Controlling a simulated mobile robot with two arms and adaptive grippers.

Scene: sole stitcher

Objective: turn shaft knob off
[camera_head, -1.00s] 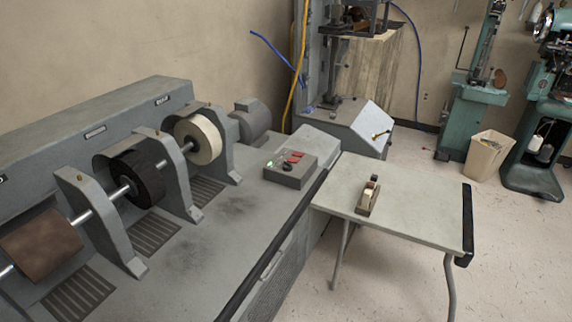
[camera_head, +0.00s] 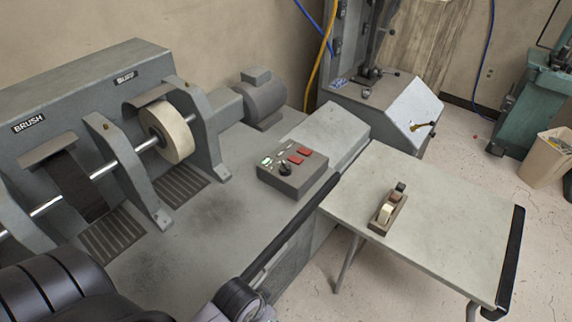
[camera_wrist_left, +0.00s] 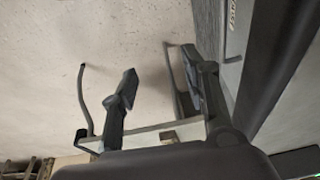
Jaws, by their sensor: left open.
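The control box (camera_head: 294,173) sits on the grey bench in the head view. On its top are a black round shaft knob (camera_head: 286,169), red switches (camera_head: 300,155) and a lit green light (camera_head: 266,161). The knob's exact setting is too small to read. In the left wrist view my left gripper (camera_wrist_left: 160,85) has its two fingers spread apart with nothing between them, with floor and a table behind. A dark part of my arm fills the lower left of the head view, well apart from the box. My right gripper is not seen.
A shaft with a white buffing wheel (camera_head: 168,133) and a brush runs along the bench (camera_head: 215,235) at left. A black rail (camera_head: 285,235) edges the bench front. A bin (camera_head: 545,158) stands far right.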

